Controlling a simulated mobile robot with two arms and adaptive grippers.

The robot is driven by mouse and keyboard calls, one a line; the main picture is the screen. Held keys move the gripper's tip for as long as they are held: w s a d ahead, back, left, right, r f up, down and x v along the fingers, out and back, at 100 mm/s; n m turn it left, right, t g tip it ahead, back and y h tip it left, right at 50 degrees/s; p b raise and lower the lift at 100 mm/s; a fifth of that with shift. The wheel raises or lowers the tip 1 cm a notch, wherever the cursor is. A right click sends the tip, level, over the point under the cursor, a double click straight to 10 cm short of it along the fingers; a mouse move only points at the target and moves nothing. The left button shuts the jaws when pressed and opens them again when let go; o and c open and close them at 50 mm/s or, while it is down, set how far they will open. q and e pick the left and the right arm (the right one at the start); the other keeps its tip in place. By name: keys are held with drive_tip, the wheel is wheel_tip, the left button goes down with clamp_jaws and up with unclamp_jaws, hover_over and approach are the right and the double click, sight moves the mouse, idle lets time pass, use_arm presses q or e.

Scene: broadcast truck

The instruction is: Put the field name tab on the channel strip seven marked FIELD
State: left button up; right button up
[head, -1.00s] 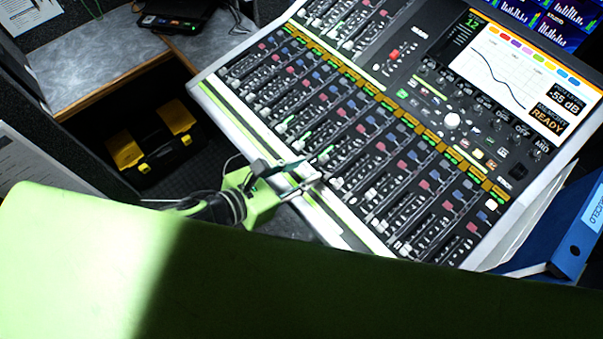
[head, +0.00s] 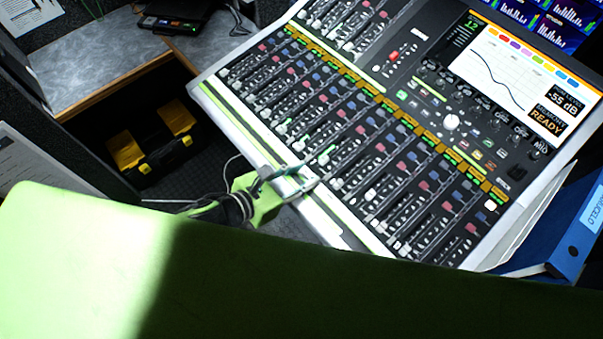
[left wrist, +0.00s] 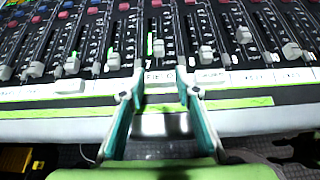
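The mixing console's long row of channel strips fills the left wrist view. A white label reading FIELD (left wrist: 160,77) lies on the white label strip (left wrist: 270,80) below the faders; I cannot tell whether it is a loose tab or the strip's marking. My left gripper (left wrist: 160,84) is over the console's front edge, its two teal-sided fingers apart on either side of that label. No hold on it is visible. In the head view the left gripper (head: 311,174) is at the console's front edge, too small to show the label. My right gripper is not in view.
A white block (left wrist: 68,86) sits on the label strip to the left. Raised faders (left wrist: 160,48) stand just beyond the fingertips. A blue binder (head: 577,230) is right of the console. A black and yellow toolbox (head: 152,145) is on the floor at left.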

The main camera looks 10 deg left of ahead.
use_arm(q)
drive_tip(key=shift+o, duration=1.3)
drive_tip(key=shift+r, duration=0.1)
drive_tip(key=shift+s+a, duration=0.15)
drive_tip(key=shift+s, duration=0.1)
drive_tip(key=b+v, duration=0.2)
drive_tip(key=v, duration=0.9)
drive_tip(key=shift+r, duration=0.2)
drive_tip(key=shift+s+a, duration=0.1)
drive_tip(key=shift+s, duration=0.05)
drive_tip(key=shift+a, duration=0.1)
